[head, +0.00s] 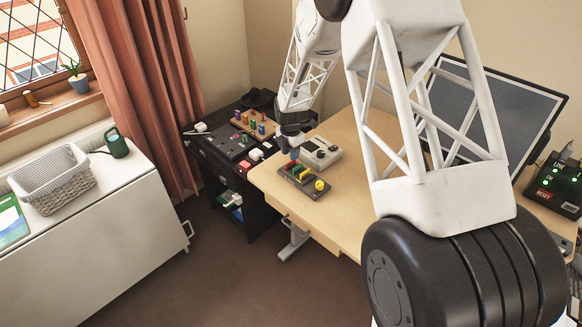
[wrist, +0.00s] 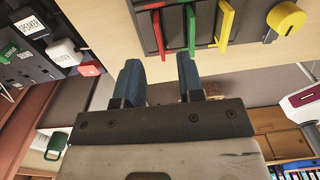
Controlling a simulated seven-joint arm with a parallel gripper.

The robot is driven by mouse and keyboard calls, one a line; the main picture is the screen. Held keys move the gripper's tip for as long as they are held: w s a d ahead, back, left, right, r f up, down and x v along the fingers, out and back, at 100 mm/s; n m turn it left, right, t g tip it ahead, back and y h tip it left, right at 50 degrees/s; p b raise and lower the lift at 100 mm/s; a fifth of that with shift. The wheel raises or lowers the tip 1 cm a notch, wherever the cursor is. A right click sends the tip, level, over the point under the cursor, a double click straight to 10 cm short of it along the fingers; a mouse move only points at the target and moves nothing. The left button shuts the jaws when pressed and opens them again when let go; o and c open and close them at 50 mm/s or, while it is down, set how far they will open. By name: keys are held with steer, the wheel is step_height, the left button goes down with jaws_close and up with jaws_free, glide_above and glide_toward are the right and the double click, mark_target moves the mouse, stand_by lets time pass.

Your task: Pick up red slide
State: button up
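The red slide (wrist: 158,32) is an upright red tab at the left of a dark grey slider panel (wrist: 174,14) in the wrist view. A green slide (wrist: 190,30) and a yellow slide (wrist: 226,24) stand beside it. In the head view the panel (head: 312,194) lies near the desk's left edge, and its slides are small there. My gripper (wrist: 158,62) has two blue fingers spread apart, with nothing between them. In the head view my gripper (head: 294,154) is just above the panel's far left end. The red slide shows beyond the gap between the fingers, apart from them.
A yellow knob (wrist: 285,18) sits right of the slides. A pale grey device (head: 321,152) is behind the panel on the wooden desk (head: 345,205). A black cabinet (head: 212,158) with switches and pegs stands left. Bare desk lies right of the panel.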

mark_target(291, 166)
stand_by(0.3)
steer(key=shift+d+f, duration=0.1)
steer(key=shift+f, duration=2.5)
jaws_close()
